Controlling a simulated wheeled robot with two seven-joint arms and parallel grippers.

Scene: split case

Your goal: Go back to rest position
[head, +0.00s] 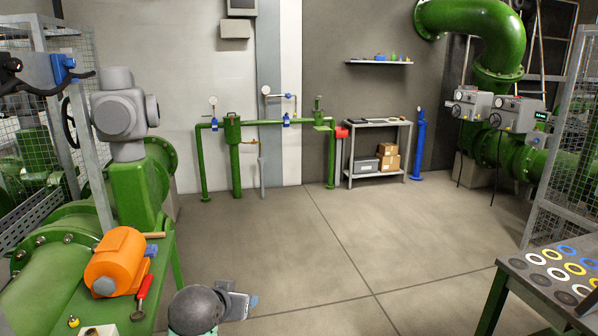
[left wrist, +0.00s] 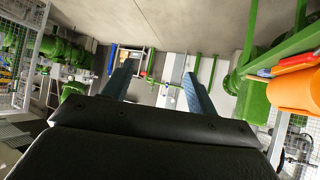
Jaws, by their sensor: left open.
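My left gripper (head: 250,301) shows at the bottom of the head view, just right of the green workbench and over the bare floor. Its rounded dark wrist hides part of it there. In the left wrist view its two bluish fingers stand apart (left wrist: 157,72) with nothing between them. My right gripper is in neither view.
A green bench (head: 165,270) at left holds an orange motor (head: 117,258) and a red-handled tool (head: 142,292), close to my left gripper. A table with several rings (head: 515,262) stands at right. The middle floor (head: 340,240) is clear; a shelf cart (head: 375,125) stands at the back.

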